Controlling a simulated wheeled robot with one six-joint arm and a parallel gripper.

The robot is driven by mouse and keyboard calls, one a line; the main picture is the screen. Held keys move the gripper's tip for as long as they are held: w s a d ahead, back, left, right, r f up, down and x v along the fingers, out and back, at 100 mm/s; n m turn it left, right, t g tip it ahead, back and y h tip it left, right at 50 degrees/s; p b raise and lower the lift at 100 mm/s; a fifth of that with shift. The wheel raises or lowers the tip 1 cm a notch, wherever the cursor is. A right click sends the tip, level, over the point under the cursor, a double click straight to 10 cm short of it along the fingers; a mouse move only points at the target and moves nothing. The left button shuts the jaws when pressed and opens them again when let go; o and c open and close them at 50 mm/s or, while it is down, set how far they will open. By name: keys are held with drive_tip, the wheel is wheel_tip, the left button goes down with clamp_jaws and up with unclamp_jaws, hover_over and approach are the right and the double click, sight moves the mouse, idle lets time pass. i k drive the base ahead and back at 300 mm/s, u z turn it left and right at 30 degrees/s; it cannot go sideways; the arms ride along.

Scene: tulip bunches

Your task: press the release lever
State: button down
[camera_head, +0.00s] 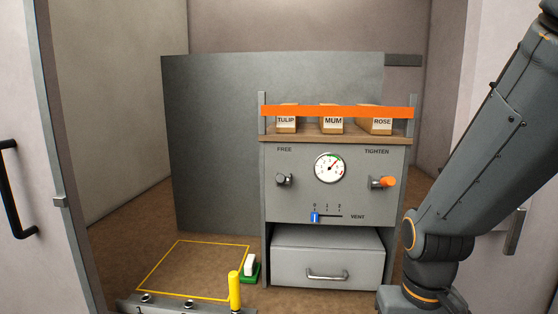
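No part is labelled as a release lever, and I cannot tell which control it is. A grey cabinet front (290,208) carries a dark knob (284,180) below the word FREE and an orange-tipped handle (386,182) below TIGHTEN. A round gauge (329,168) sits between them. A blue slider (315,217) stands at the left end of the VENT scale, under 0. A yellow upright post or handle (235,290) rises from a grey bar (180,305) at the bottom. My arm fills the right side; my gripper is out of view.
Boxes marked TULIP (286,121), MUM (332,122) and ROSE (381,122) stand on a shelf behind an orange bar (340,111). Below is a closed drawer (298,262). A yellow floor outline (157,267) is empty, beside a green-and-white block (250,266).

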sight(280, 179)
drive_tip(key=u, duration=1.05)
drive_tip(key=i, duration=0.45)
